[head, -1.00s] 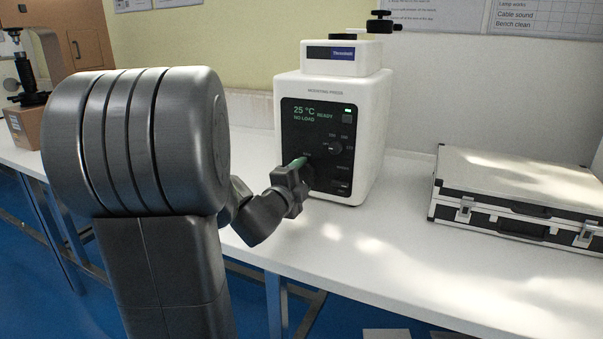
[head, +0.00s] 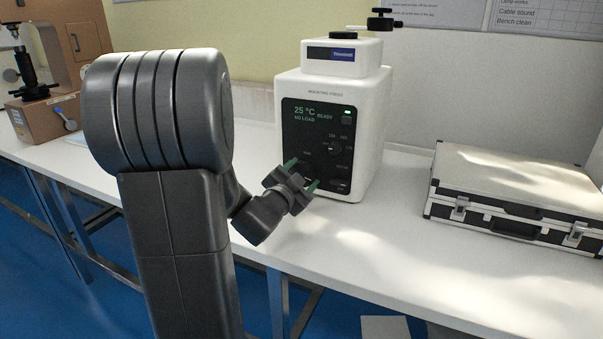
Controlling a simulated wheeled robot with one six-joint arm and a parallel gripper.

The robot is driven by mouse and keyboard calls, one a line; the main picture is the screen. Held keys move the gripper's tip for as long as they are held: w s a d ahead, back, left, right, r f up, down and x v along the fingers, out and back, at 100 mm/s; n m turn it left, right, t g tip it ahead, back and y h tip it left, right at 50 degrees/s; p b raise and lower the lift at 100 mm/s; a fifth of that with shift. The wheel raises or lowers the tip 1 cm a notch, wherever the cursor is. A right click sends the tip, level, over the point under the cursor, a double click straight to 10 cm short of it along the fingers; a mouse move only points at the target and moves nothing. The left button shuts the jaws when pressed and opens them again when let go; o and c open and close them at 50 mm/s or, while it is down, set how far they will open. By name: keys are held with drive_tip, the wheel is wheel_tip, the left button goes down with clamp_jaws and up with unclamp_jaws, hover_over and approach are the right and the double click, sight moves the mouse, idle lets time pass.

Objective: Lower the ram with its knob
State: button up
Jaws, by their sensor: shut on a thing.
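The white mounting press (head: 345,110) stands on the bench, with a dark control panel on its front. A second knob (head: 335,146) sits higher on the panel, clear of the fingers. The ram itself cannot be made out.
A black-and-silver case (head: 515,195) lies on the bench to the right. A brown-based device (head: 45,113) stands at the far left. The white bench (head: 400,250) is clear in front of the press. A black clamp lever (head: 382,21) tops the press.

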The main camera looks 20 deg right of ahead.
drive_tip(key=shift+f+n, duration=0.1)
drive_tip(key=shift+n, duration=0.2)
drive_tip(key=o, duration=1)
drive_tip(key=shift+c, duration=0.2)
drive_tip(key=p+v, duration=0.1)
drive_tip(key=v, duration=1.2)
drive_tip(key=shift+s+a, duration=0.25)
drive_tip(key=shift+s, duration=0.05)
